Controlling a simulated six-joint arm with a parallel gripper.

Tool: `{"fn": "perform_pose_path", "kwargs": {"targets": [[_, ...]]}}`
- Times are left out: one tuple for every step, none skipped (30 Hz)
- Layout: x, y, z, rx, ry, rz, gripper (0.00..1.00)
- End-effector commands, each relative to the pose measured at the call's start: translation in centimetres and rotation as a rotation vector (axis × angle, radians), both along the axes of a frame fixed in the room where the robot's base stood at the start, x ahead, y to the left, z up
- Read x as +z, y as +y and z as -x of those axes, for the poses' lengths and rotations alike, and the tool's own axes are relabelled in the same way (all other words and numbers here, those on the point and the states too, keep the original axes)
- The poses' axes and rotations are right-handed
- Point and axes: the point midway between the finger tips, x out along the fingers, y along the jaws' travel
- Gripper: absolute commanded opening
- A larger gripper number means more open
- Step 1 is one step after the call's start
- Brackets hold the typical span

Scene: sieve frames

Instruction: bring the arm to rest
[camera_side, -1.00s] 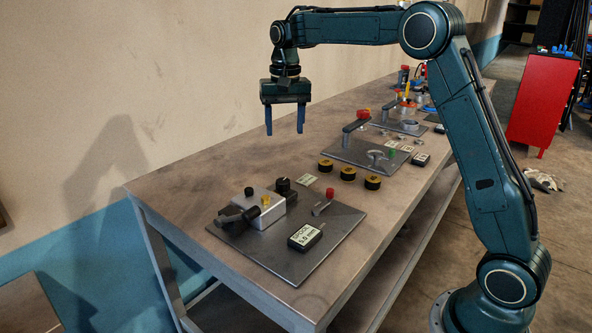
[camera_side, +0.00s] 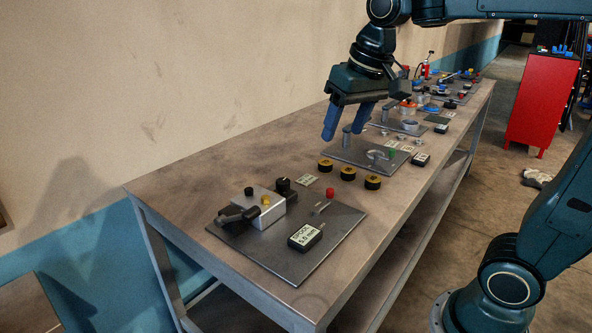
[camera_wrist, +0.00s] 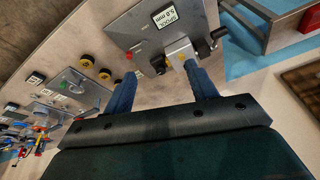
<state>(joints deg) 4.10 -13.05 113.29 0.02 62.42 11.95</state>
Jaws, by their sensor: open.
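My gripper (camera_side: 346,120) is open and empty, held in the air above the workbench (camera_side: 165,192). It is tilted, with its two blue fingers pointing down and slightly left in the side view. In that view it hides part of the middle plate and the bench behind it. In the wrist view my gripper (camera_wrist: 165,92) shows its fingers spread, with nothing between them but the bench below.
A near plate (camera_side: 335,235) carries a metal block with a black handle and a spool label (camera_side: 305,236). Several black-and-yellow rings (camera_side: 348,173) lie behind it. A middle plate (camera_side: 345,155) and more fixtures stand farther back. A red cabinet (camera_side: 543,100) stands right of the bench.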

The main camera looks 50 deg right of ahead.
Motion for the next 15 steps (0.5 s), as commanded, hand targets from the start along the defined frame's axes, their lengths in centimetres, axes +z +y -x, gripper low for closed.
{"fn": "perform_pose_path", "kwargs": {"targets": [[-0.1, 0.3, 1.3, 0.019, -0.014, 0.005, 0.57], [-0.2, 0.4, 1.9, 0.03, -0.022, 0.009, 0.57], [-0.4, 0.6, 2.7, 0.046, -0.035, 0.013, 0.57], [-0.5, 0.7, 3.4, 0.058, -0.042, 0.017, 0.57], [-0.7, 0.8, 4.0, 0.068, -0.048, 0.02, 0.57], [-1.0, 1.0, 4.9, 0.085, -0.06, 0.025, 0.57], [-1.2, 1.1, 5.5, 0.096, -0.068, 0.028, 0.57], [-1.4, 1.2, 6.1, 0.107, -0.076, 0.032, 0.57], [-1.7, 1.3, 6.9, 0.123, -0.086, 0.036, 0.57], [-2.0, 1.4, 7.5, 0.133, -0.094, 0.04, 0.57], [-2.3, 1.5, 8.1, 0.145, -0.102, 0.044, 0.57], [-2.6, 1.6, 8.9, 0.16, -0.113, 0.05, 0.57], [-2.9, 1.7, 9.5, 0.171, -0.121, 0.054, 0.57], [-3.3, 1.8, 10.0, 0.181, -0.128, 0.057, 0.57], [-3.7, 1.9, 10.7, 0.196, -0.137, 0.062, 0.57]]}}
